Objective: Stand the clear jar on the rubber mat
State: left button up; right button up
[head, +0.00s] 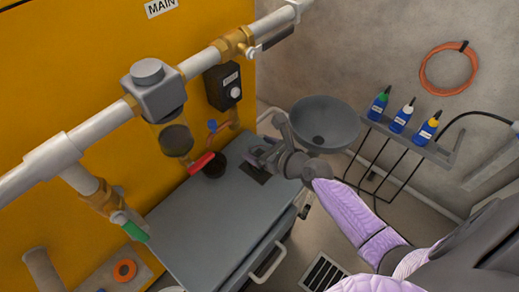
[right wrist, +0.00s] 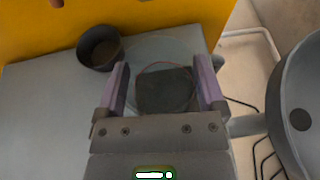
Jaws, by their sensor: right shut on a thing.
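The clear jar (right wrist: 150,52) shows in the right wrist view as a faint round see-through outline with a thin red ring. It sits between the purple fingers of my right gripper (right wrist: 162,88), which is shut on it. The dark square rubber mat (right wrist: 166,95) shows through and below the jar. In the head view the mat (head: 256,173) lies on the grey cabinet top, and my right gripper (head: 262,156) is over it. The jar is hard to make out there. I cannot tell whether its base touches the mat. My left gripper is out of view.
A dark round cup (head: 214,168) stands left of the mat under a red-handled valve (head: 201,163). A grey bowl (head: 325,124) is to the right. A wall shelf (head: 410,137) holds blue bottles. The front of the cabinet top (head: 200,225) is clear.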

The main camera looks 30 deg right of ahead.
jog(key=shift+f, duration=0.15)
jog(key=o, duration=1.1)
jog(key=shift+c, duration=0.2)
jog(key=shift+o, duration=0.3)
jog(key=shift+r, duration=0.35)
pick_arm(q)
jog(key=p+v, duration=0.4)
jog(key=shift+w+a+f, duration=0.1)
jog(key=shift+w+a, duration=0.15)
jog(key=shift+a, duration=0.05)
pick_arm(e)
jog(key=v, duration=1.2)
jog(key=shift+f, duration=0.2)
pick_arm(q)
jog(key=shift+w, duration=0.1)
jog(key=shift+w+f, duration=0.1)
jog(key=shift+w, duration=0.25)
